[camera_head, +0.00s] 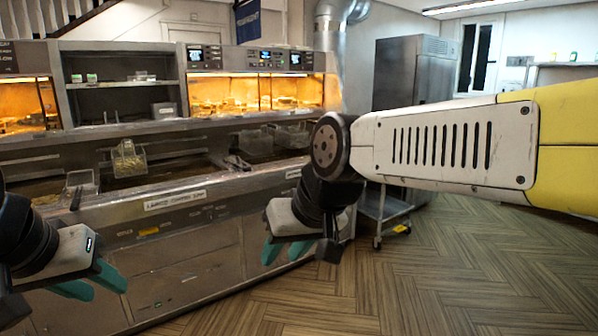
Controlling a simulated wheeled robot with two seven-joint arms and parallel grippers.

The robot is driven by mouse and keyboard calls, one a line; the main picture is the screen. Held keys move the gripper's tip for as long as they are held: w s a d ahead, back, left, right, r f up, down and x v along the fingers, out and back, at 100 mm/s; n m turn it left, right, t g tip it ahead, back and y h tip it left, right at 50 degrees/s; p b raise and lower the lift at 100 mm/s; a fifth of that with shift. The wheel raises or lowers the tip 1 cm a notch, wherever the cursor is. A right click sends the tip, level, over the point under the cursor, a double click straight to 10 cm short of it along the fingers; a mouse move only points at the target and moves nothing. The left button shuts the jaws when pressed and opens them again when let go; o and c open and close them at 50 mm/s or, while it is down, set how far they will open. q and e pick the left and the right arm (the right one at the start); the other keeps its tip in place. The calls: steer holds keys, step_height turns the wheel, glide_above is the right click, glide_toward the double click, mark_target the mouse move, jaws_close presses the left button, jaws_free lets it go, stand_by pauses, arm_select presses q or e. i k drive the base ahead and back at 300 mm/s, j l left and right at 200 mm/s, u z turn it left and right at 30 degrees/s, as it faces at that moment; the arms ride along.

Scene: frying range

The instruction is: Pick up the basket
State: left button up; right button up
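A wire basket (128,160) with yellowish food in it sits raised at the fryer on the left side of the counter. A second wire basket (81,183) stands lower and further left, nearer the front edge. Two darker baskets, one at the middle (256,143) and one to its right (291,135), sit further along the fryer. My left gripper (103,292) has teal fingers apart and empty, low in front of the counter. My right gripper (284,256) is also open and empty, in front of the counter's right part. Neither touches a basket.
The long metal fryer counter (190,235) fills the left side, with lit warming bays (250,92) above. A small metal cart (382,212) stands behind my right arm. A tall steel fridge (415,68) is at the back. The wooden floor (450,275) at the right is clear.

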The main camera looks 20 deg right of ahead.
mark_target(128, 159)
steer(key=i+j+z, duration=0.1)
steer(key=z, duration=0.3)
steer(key=i+z, duration=0.1)
steer(key=z, duration=2.15)
steer(key=k+z, duration=0.1)
steer(key=z, duration=0.35)
steer(key=k+z, duration=0.1)
steer(key=z, duration=0.4)
steer(key=k+z, duration=0.15)
steer(key=z, duration=0.3)
steer(key=k+z, duration=0.1)
steer(key=z, duration=0.35)
steer(key=u, duration=4.8)
